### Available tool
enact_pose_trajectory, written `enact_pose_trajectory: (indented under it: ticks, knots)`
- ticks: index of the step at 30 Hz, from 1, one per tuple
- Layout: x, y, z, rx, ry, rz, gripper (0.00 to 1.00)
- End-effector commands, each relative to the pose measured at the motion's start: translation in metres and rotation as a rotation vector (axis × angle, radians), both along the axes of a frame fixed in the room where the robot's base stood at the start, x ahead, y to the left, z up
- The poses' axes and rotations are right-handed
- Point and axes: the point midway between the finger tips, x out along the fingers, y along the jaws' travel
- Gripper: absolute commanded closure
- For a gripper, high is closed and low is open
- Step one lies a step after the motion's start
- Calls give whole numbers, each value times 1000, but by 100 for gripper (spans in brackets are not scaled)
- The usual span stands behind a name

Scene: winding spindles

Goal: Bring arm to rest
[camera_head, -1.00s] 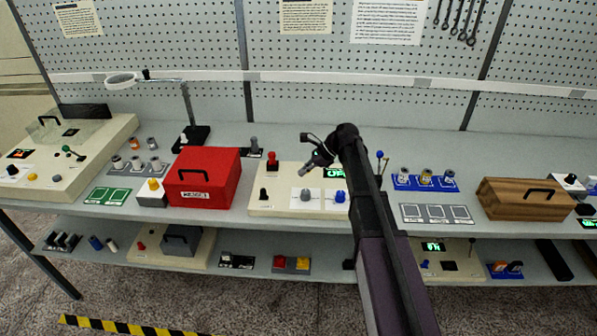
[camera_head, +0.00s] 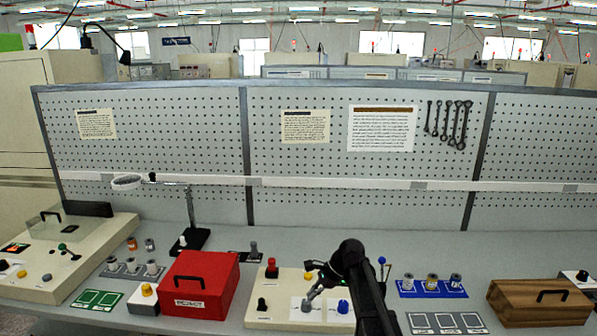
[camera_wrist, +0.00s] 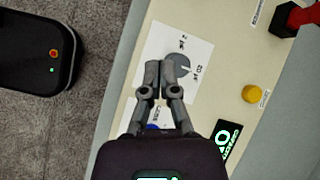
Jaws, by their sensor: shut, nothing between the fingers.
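My gripper (camera_head: 312,290) is over the cream control panel (camera_head: 285,312), in front of the grey knob (camera_head: 306,305) in the head view. In the wrist view my gripper (camera_wrist: 165,76) has its fingers together with nothing between them. Its tips overlap the grey knob (camera_wrist: 176,62) on its white label plate; I cannot tell whether they touch it. A blue knob (camera_head: 343,306) sits to the right on the panel. My arm crosses the lower middle of the head view and hides part of the panel.
A red box (camera_head: 200,285) stands left of the panel, and a wooden box (camera_head: 540,302) stands far right. A magnifier stand (camera_head: 190,210) is behind the red box. A blue holder with spools (camera_head: 432,289) is right of my arm. The pegboard (camera_head: 350,180) closes off the back.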

Motion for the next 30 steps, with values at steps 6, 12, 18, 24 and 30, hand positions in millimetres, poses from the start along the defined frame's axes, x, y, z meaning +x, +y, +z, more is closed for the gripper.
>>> enact_pose_trajectory:
  ticks: [6, 12, 18, 24, 30]
  knots:
    - [-56, -30, -16, -143, -172, 246, 100]
    - [-101, -59, -26, -275, -296, 505, 100]
    - [-147, -89, -33, -396, -380, 784, 100]
    - [-182, -113, -36, -483, -420, 1029, 100]
    - [-196, -125, -37, -519, -429, 1152, 100]
